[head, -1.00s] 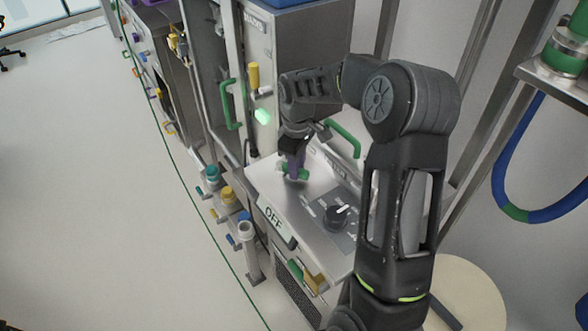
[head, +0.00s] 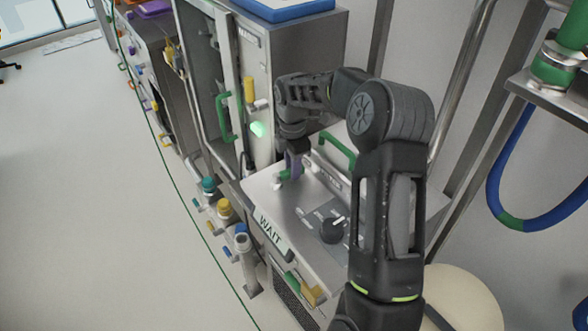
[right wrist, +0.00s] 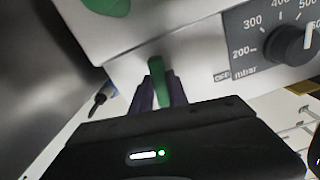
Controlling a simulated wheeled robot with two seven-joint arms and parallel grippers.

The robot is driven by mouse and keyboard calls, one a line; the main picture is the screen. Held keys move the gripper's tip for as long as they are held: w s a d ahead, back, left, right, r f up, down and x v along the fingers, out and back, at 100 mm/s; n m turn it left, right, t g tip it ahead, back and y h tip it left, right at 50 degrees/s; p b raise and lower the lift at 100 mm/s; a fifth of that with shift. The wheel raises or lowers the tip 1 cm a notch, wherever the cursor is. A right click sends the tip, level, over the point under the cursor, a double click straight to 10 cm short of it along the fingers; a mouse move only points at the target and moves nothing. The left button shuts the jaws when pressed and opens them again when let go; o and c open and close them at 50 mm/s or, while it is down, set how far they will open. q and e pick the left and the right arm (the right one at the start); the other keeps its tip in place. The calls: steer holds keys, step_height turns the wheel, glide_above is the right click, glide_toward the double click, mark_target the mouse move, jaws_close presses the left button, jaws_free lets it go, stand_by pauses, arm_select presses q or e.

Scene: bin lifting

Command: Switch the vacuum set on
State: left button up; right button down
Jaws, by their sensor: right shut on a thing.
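The vacuum set (head: 262,193) is a pale metal box with a sloping top, and its sign (head: 271,232) reads WAIT. A black dial (head: 332,230) with a white pointer sits on the top; in the right wrist view the dial (right wrist: 291,48) has a mbar scale. My right gripper (head: 292,170) is at the far left part of the top, its purple fingers shut on a small green lever (head: 282,177). In the right wrist view the green lever (right wrist: 159,80) stands between the two fingers. My left gripper is not in view.
A tall metal cabinet (head: 300,50) with green handles and a lit green button (head: 258,129) stands behind the set. Teal and yellow capped fittings (head: 224,208) line its left side. A blue hose (head: 495,180) hangs at the right. Floor at the left is clear.

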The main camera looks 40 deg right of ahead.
steer(key=shift+w+n, duration=0.5)
steer(key=shift+n, duration=0.5)
steer(key=c, duration=1.3)
jaws_free()
steer(key=shift+r, duration=0.1)
step_height(320, 180, up, 8)
steer(key=shift+f+b, duration=0.15)
steer(key=shift+b, duration=0.4)
steer(key=shift+f, duration=0.1)
